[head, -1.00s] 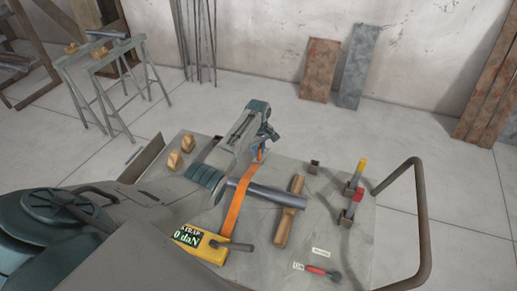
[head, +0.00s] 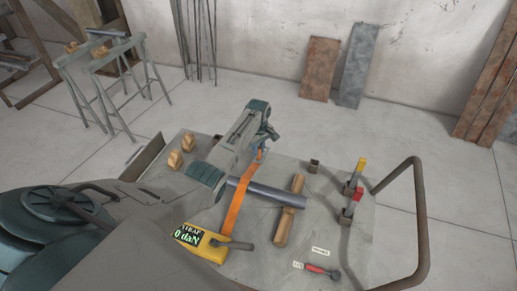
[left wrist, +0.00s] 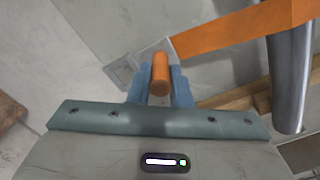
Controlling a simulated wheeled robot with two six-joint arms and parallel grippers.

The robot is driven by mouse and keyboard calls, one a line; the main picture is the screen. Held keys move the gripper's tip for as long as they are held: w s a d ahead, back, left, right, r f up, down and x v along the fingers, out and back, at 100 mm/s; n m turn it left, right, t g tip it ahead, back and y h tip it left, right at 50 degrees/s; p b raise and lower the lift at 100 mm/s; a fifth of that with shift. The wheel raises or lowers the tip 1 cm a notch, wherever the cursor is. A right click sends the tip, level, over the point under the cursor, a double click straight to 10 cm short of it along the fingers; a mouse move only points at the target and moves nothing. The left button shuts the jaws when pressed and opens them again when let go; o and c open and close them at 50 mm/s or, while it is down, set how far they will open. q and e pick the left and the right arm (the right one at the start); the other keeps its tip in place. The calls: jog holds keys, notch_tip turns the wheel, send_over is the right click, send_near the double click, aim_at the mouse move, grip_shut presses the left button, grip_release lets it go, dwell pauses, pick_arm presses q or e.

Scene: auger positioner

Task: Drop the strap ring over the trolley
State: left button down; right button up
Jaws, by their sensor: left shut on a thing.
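The orange strap (head: 236,208) runs from a yellow strap unit (head: 211,247) with a "0 daN" display up to my left gripper (head: 264,147), passing across a grey tube (head: 270,193). In the left wrist view, my gripper's blue fingers (left wrist: 160,92) are shut on an orange peg-like grip (left wrist: 160,72). A flat grey ring piece (left wrist: 122,70) at the strap's end (left wrist: 230,40) lies beside and beyond the fingers. The grey trolley-like bench (head: 335,235) with a bent tube handle (head: 420,210) is under the strap. My right gripper is not in view.
A wooden block (head: 289,212) lies by the tube. Red and yellow clamp-like parts (head: 354,192) stand at the bench's right. A red-handled lever (head: 320,269) lies in front. Sawhorses (head: 110,75) stand behind.

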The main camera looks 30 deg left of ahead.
aim_at(259, 157)
pick_arm(q)
jog(key=shift+r+p, duration=0.1)
jog(key=shift+p, duration=0.45)
dwell(0.8)
jog(key=shift+f, duration=0.25)
jog(key=shift+f+b, duration=1.85)
jog(key=shift+f, duration=0.55)
jog(key=c, duration=1.3)
grip_release()
jog(key=shift+o, duration=0.2)
notch_tip(259, 157, up, 11)
jog(key=shift+b, duration=0.5)
